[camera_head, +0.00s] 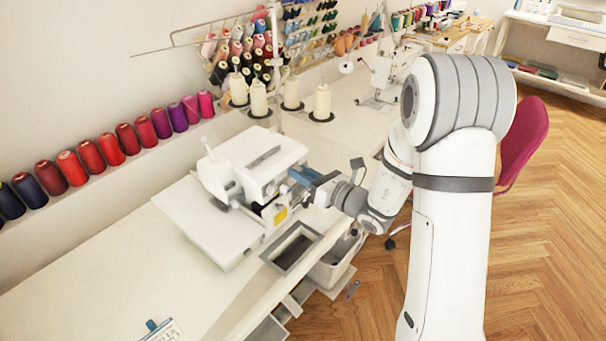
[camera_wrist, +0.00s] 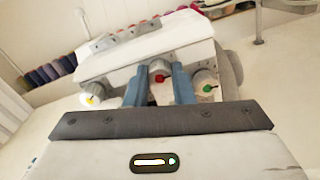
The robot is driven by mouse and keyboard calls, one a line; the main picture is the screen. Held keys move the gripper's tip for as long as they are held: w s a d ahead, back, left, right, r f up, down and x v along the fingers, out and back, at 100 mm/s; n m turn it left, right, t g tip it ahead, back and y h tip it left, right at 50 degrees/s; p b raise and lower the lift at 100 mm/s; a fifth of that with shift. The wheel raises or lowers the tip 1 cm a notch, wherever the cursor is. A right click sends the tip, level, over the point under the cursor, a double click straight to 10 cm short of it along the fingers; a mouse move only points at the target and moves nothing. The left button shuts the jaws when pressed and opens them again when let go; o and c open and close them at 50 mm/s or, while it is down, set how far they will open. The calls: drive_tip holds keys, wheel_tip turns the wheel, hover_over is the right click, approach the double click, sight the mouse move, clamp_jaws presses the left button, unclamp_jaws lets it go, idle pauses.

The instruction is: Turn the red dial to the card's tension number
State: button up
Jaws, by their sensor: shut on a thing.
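The white overlock machine (camera_head: 255,160) stands on the white table, and its front fills the wrist view (camera_wrist: 150,55). Three dials show there: a yellow-marked dial (camera_wrist: 92,99) at left, the red dial (camera_wrist: 160,75) in the middle, and a green-marked dial (camera_wrist: 206,86) at right. My gripper (camera_wrist: 160,84) has its blue fingers on either side of the red dial, shut on it. In the head view my gripper (camera_head: 298,180) reaches the machine's front. A card (camera_head: 163,331) lies at the bottom edge of the head view, cut off, its number not readable. Dial numbers are too small to read.
Cream thread cones (camera_head: 258,98) stand behind the machine. A row of coloured spools (camera_head: 112,149) lines the wall ledge. A rectangular table opening (camera_head: 293,247) and a grey bin (camera_head: 333,268) are below my wrist. The table's left part is clear.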

clamp_jaws()
drive_tip(key=shift+f+n+b, duration=0.15)
drive_tip(key=shift+n+b, duration=0.15)
drive_tip(key=shift+b, duration=0.3)
drive_tip(key=n+b, duration=0.5)
drive_tip(key=b, duration=0.2)
drive_tip(key=shift+b, duration=0.4)
drive_tip(key=o, duration=0.7)
unclamp_jaws()
drive_tip(key=shift+c, duration=0.2)
